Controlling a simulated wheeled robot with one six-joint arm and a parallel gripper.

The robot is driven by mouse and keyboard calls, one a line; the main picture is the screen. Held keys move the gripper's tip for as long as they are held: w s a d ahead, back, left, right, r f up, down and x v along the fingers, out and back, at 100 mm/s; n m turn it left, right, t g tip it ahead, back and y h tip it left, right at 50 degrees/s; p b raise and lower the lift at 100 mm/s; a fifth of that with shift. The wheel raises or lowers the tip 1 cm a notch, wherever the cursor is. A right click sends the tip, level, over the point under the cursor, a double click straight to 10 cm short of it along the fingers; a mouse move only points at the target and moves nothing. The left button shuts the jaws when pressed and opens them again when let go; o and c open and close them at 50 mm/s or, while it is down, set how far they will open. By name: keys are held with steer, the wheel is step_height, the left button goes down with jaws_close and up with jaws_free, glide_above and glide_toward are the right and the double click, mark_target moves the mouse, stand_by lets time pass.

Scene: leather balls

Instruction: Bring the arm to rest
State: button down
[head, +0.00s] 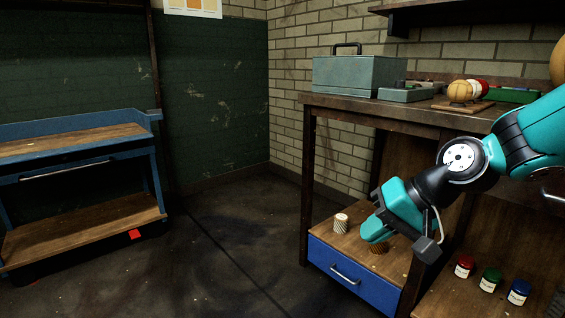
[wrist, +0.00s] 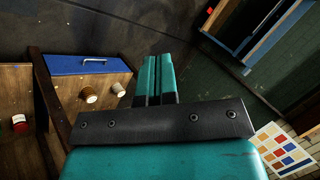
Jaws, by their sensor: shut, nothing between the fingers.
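My gripper (head: 374,238) hangs at the end of my teal and black arm, in front of the workbench's lower part. In the wrist view its two teal fingers (wrist: 158,62) lie side by side, closed together, with nothing between them. In the head view the fingertips overlap a brown spool (head: 377,248) on the lower shelf; I cannot tell the gap between them. A pale spool (head: 341,223) stands to the left of it. Both spools show in the wrist view, the pale one (wrist: 89,95) and the brown one (wrist: 118,89).
A grey-green toolbox (head: 358,75) stands there too. A blue drawer (head: 350,278) and several jars (head: 490,280) are below. Open floor (head: 235,250) reaches a blue cart (head: 80,150).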

steer(key=s+r+n+g+h+p, duration=0.1)
steer(key=s+r+n+g+h, duration=0.2)
steer(key=s+n, duration=1.15)
steer(key=s+r+m+p, duration=0.3)
steer(key=r+p, duration=1.5)
steer(key=s+r+m+p, duration=0.3)
steer(key=r+m+p, duration=0.1)
steer(key=r+p, duration=1.4)
steer(key=shift+s+a+r+p, duration=0.3)
steer(key=shift+a+r+p, duration=0.05)
steer(key=shift+a+p, duration=0.1)
